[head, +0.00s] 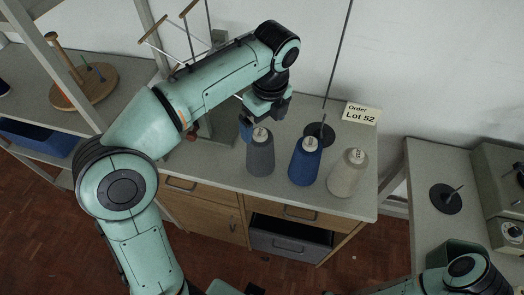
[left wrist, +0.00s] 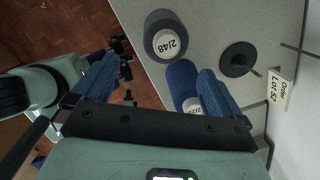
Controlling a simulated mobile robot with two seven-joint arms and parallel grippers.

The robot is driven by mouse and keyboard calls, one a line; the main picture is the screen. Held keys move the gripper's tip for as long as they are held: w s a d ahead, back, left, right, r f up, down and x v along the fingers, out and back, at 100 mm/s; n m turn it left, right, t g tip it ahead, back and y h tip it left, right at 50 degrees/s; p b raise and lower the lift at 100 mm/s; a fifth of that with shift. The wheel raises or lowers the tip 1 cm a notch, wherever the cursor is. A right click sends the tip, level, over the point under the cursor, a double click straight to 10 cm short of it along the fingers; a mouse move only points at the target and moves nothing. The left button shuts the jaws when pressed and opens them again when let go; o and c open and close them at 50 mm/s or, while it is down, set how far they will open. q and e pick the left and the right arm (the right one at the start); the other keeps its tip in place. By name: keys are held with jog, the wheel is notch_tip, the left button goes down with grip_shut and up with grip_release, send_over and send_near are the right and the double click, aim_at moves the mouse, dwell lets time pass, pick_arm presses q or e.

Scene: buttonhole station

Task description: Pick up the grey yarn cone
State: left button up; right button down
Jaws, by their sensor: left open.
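The grey yarn cone (head: 260,158) stands upright at the left of a row of three cones on the grey worktop. In the left wrist view the grey cone (left wrist: 163,22) is seen from above, its pale top marked 2/48, beyond the fingertips. My left gripper (head: 247,130) is open and empty, close behind and left of the grey cone's top in the head view. Its two blue fingers (left wrist: 158,66) show apart in the left wrist view, and the cone is not between them. My right gripper is not seen; part of my right arm shows at lower right.
A blue cone (head: 304,168) stands right of the grey one, partly hidden by a finger in the left wrist view. A cream cone (head: 346,180) is farther right. Behind them are a black disc with a rod (head: 320,130) and a Lot 52 card (head: 361,114).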

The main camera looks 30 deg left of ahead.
aim_at(261, 132)
pick_arm(q)
jog(key=f, duration=0.3)
jog(key=shift+a, duration=0.2)
jog(key=shift+w+a+f+b, duration=0.1)
jog(key=shift+w+f+b, duration=0.15)
jog(key=shift+f, duration=0.2)
jog(key=f, duration=0.3)
jog(key=a+f+b, duration=0.1)
jog(key=shift+w+a+f, duration=0.1)
jog(key=shift+w+f, duration=0.25)
jog(key=shift+w, duration=0.05)
jog(key=c, duration=1.6)
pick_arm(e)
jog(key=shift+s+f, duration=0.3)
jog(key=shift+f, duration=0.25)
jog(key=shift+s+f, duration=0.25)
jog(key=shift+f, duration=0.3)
pick_arm(q)
jog(key=shift+o, duration=0.2)
jog(key=shift+r, duration=0.15)
